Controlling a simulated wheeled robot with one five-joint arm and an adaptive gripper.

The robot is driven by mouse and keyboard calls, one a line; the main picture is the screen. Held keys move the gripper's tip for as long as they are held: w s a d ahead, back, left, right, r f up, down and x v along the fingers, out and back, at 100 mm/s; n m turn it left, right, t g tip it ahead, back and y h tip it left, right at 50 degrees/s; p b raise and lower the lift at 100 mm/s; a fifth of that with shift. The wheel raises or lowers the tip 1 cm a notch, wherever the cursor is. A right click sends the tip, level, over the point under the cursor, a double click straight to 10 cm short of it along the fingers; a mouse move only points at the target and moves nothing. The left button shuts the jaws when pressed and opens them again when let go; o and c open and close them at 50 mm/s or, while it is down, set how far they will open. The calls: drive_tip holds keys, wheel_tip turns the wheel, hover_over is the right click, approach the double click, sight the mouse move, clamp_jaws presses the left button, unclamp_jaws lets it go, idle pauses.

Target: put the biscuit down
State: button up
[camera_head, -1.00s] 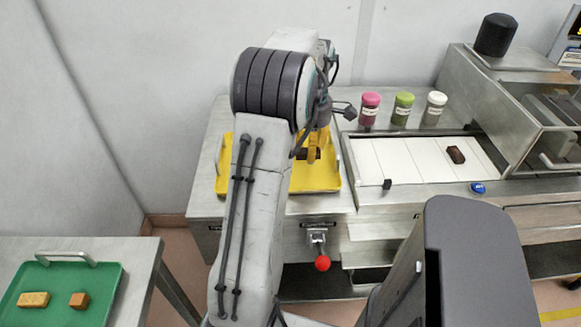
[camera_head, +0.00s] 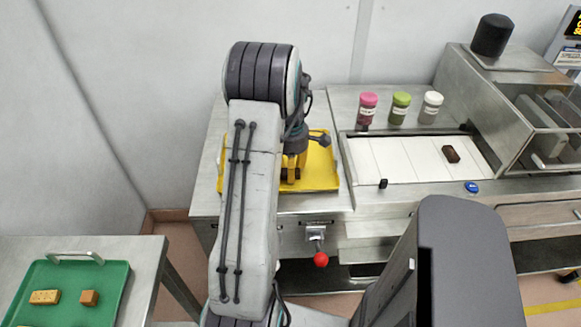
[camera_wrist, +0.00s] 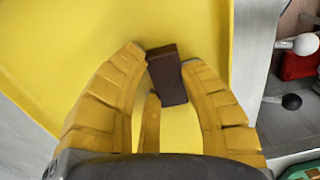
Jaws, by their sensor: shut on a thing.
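My gripper (camera_head: 291,168) is low over the yellow tray (camera_head: 325,176), its yellow fingers partly hidden by my own arm in the head view. In the wrist view my gripper (camera_wrist: 163,66) is shut on a dark brown biscuit (camera_wrist: 170,82), which sits between the fingertips at a slight tilt in the picture. The biscuit is over the yellow tray (camera_wrist: 60,50), near one of its edges. I cannot tell whether it touches the tray floor. No other biscuit shows on the visible part of the tray.
Another dark brown biscuit (camera_head: 451,154) lies on the white belt (camera_head: 400,158). Jars with pink, green (camera_head: 400,108) and white lids stand behind it. A red-knobbed lever (camera_head: 320,259) is on the bench front.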

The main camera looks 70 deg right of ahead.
drive_tip(key=shift+f, duration=0.15)
drive_tip(key=o, duration=0.7)
drive_tip(key=shift+o, duration=0.2)
